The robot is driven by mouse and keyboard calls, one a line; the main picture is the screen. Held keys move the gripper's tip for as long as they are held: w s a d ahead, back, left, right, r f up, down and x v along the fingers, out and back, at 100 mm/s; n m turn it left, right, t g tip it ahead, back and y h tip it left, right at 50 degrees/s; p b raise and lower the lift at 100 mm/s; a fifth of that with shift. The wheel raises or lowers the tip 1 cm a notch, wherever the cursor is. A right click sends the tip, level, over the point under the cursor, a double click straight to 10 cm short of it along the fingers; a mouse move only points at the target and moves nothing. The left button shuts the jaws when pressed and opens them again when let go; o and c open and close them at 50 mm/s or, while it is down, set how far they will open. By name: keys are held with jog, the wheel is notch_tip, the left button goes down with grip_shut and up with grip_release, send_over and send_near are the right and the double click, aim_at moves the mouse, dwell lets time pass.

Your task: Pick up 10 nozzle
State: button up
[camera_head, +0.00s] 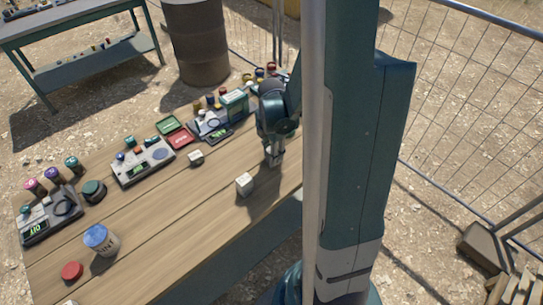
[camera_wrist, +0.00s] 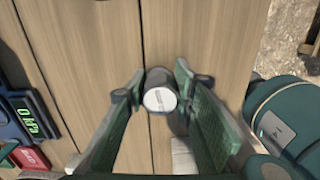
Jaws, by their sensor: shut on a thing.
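My gripper (camera_head: 274,157) is low over the right part of the wooden table in the head view. In the wrist view my gripper (camera_wrist: 160,88) has its two green fingers on either side of a small grey cylinder with a white, marked end (camera_wrist: 160,99), and is shut on it. This looks like the nozzle, but the mark is too small to read. In the head view the held piece is mostly hidden by the fingers, and I cannot tell whether it touches the table.
A pale cube (camera_head: 245,184) stands just left of my gripper, another small block (camera_head: 196,158) farther left. Gauges, a paint can (camera_head: 101,240) and coloured caps line the table's left and back. In the wrist view a pale block (camera_wrist: 183,158) lies close below the cylinder. Bare planks lie front centre.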

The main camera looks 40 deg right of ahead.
jog(key=shift+r+p, duration=0.7)
jog(key=shift+r, duration=3.95)
